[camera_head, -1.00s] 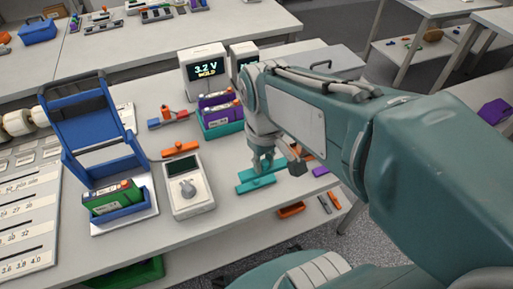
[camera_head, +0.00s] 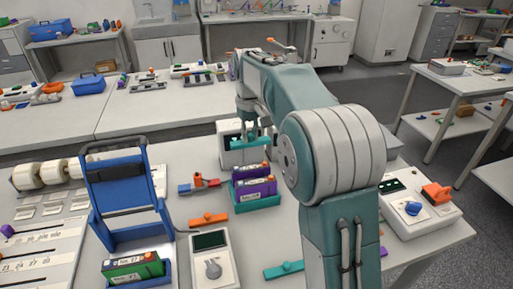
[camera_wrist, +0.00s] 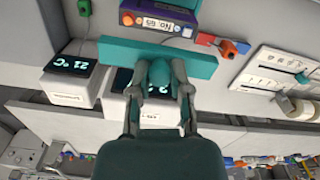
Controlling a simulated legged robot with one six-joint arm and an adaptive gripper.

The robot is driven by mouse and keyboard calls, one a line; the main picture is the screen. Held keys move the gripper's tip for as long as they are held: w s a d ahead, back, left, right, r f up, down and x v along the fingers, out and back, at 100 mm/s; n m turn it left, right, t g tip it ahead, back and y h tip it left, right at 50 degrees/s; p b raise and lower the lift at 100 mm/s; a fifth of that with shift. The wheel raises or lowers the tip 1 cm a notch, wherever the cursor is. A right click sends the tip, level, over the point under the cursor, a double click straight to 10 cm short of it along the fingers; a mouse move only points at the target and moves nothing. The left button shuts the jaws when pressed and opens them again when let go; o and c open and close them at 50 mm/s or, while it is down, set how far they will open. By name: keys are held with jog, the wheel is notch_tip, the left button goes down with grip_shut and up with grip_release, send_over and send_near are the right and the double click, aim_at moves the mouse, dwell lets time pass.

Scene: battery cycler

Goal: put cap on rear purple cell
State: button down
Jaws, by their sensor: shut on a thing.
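My gripper (camera_head: 249,130) is shut on a teal cap (camera_head: 262,142), a long flat bar with a knob, and holds it raised in front of the display box. In the wrist view, my gripper (camera_wrist: 160,85) grips the knob of the teal cap (camera_wrist: 120,52). Two purple cells stand in a teal tray (camera_head: 262,203): the rear purple cell (camera_head: 250,172) and the front purple cell (camera_head: 252,188). The cap appears above and behind the rear cell, apart from it. One labelled purple cell (camera_wrist: 158,18) shows beyond the bar in the wrist view.
Another teal cap (camera_head: 284,270) lies on the table. An orange cap (camera_head: 208,219) and a meter (camera_head: 211,261) are nearby. A blue stand (camera_head: 125,195) holds a green cell (camera_head: 133,267). A display box (camera_head: 232,152) stands behind the tray.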

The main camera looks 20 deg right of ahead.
aim_at(250, 166)
jog(key=shift+w+f, duration=0.15)
jog(key=shift+w, duration=0.25)
jog(key=shift+f, duration=3.6)
jog(key=shift+s+f, duration=0.1)
jog(key=shift+f, duration=0.45)
jog(key=shift+c, duration=2.4)
grip_release()
jog(key=o, duration=0.5)
jog(key=shift+c, duration=0.2)
